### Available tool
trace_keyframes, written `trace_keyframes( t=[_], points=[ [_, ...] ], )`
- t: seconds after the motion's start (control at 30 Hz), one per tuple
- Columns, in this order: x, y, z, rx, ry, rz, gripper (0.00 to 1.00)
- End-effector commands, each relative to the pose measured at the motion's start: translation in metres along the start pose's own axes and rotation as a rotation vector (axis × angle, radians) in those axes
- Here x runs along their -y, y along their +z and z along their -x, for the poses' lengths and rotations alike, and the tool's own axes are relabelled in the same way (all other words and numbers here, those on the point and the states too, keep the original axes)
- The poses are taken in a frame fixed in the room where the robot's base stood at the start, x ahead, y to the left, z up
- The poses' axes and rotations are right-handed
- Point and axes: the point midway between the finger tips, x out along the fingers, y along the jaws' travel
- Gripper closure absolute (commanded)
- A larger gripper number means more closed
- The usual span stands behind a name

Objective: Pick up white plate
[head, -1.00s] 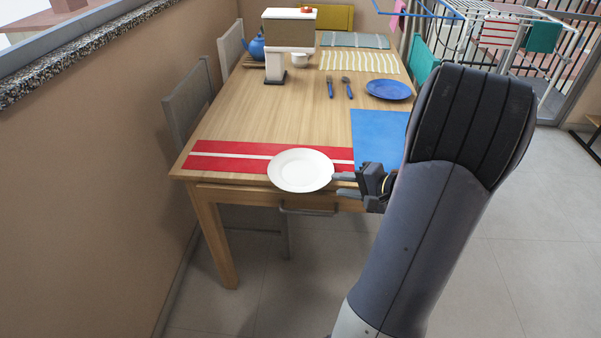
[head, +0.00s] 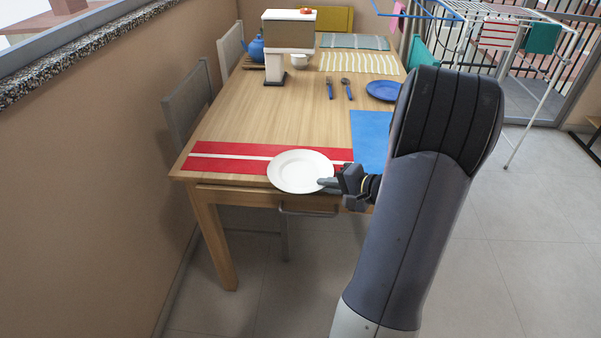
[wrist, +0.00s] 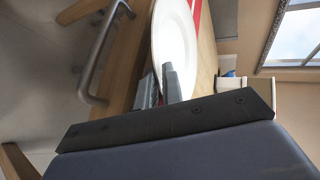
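The white plate (head: 297,168) lies flat at the near edge of the wooden table, partly on a red placemat with a white stripe (head: 215,157). Its near rim sticks out a little past the table edge. My gripper (head: 326,186) is at the plate's right near rim, fingers pointing left. In the wrist view the plate (wrist: 176,35) shows beyond the fingers. One finger (wrist: 172,83) overlaps the plate's upper face and the other (wrist: 147,92) is on the outer side of the rim. A gap shows between them; contact with the rim cannot be told.
A blue placemat (head: 368,138) and a blue plate (head: 382,91) lie on the table's right side. A drawer handle (head: 308,211) juts below the table edge, near my gripper. A fork and spoon, a blue teapot (head: 257,48) and a pedestal box stand farther back.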

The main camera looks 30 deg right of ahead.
Motion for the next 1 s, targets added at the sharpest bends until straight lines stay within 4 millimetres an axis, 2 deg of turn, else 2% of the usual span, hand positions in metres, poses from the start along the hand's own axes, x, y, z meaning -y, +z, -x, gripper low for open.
trace_keyframes(
  t=[0.1,1.0],
  points=[
    [0.0,0.0,0.0001,0.0,0.0,0.0,1.0],
    [-0.0005,0.0001,0.0001,0.0,0.001,-0.001,1.0]
  ],
)
